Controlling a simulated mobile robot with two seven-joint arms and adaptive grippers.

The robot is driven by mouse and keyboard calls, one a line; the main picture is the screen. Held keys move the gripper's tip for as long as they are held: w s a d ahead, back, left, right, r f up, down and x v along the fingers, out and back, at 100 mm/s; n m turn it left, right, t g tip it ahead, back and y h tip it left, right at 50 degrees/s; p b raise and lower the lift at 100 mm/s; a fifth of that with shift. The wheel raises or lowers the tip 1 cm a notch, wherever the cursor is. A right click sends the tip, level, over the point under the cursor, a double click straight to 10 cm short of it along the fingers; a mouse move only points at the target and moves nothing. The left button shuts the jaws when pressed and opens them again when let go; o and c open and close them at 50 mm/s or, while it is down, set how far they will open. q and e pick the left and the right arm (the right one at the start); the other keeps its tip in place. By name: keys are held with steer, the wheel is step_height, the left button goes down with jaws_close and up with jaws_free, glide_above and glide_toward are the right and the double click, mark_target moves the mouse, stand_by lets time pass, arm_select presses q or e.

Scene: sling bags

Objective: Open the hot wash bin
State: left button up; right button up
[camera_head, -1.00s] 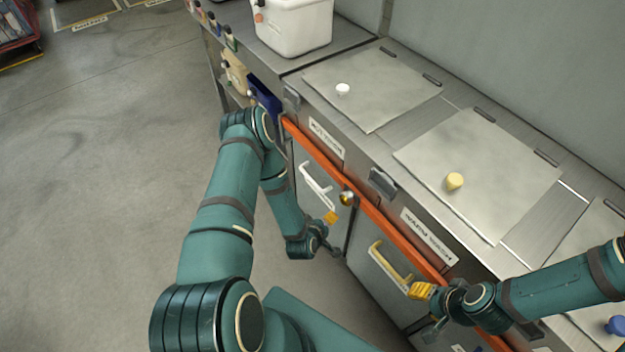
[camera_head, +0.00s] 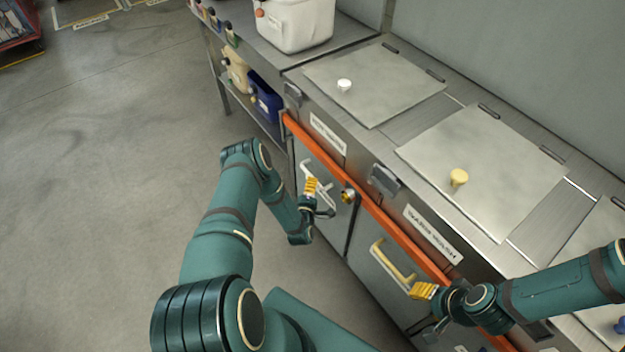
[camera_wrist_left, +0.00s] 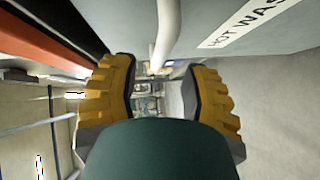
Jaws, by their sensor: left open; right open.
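The hot wash bin front is a grey panel (camera_wrist_left: 235,45) with a label reading "HOT WAS", cut off by the frame edge. Its white bar handle (camera_wrist_left: 167,35) shows between my left gripper's fingers (camera_wrist_left: 160,95), ahead of them. In the head view the white handle (camera_head: 316,180) is on the left front panel, partly behind my left gripper (camera_head: 318,199). The left gripper is open, its yellow-padded fingers apart; contact with the handle cannot be told. My right gripper (camera_head: 428,312) is open near the lower end of the cream handle (camera_head: 390,262) on the warm wash front.
An orange rail (camera_head: 365,200) runs along the counter front, with a brass knob (camera_head: 348,195) beside the white handle. Lids with a white knob (camera_head: 344,85) and a yellow knob (camera_head: 459,177) lie on top. A white container (camera_head: 295,22) stands behind.

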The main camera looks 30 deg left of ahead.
arm_select(q)
steer(key=shift+b+x, duration=0.55)
steer(key=shift+x, duration=2.05)
steer(key=shift+r, duration=0.1)
jaws_close()
